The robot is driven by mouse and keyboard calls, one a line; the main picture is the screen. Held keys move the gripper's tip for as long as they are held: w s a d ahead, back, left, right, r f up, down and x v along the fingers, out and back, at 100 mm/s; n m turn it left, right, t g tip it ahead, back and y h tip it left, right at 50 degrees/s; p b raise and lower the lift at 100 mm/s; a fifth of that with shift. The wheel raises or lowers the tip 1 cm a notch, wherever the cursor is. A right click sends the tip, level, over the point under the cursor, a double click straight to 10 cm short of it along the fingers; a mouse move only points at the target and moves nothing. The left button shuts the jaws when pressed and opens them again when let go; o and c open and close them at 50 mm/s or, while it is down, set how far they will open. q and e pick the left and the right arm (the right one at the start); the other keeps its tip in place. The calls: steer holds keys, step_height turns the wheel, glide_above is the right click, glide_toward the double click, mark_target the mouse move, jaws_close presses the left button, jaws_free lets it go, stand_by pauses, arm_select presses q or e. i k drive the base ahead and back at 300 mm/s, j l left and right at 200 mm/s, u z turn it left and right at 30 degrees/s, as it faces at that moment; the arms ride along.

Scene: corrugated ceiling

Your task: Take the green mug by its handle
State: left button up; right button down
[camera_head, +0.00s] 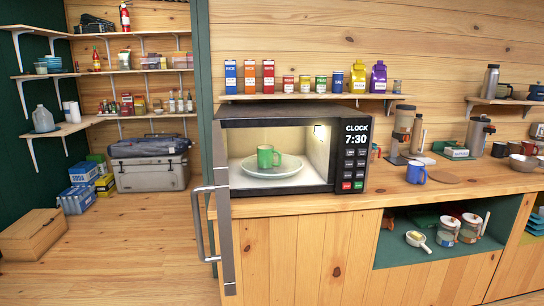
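The green mug (267,157) stands upright on a white plate (272,172) inside the open microwave (290,112). Its handle appears to be on its right side. The microwave door (223,215) is swung open toward me, with its long handle (199,220) on the left. Neither of my grippers is in view.
A shelf of boxes and jars (320,97) runs above the microwave. The floor at left (130,260) is largely clear.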

mark_target(265, 155)
steer(key=i+l, duration=0.35)
steer(key=i+l+u, duration=0.15)
steer(key=i+l, duration=0.15)
steer(key=l, duration=0.2)
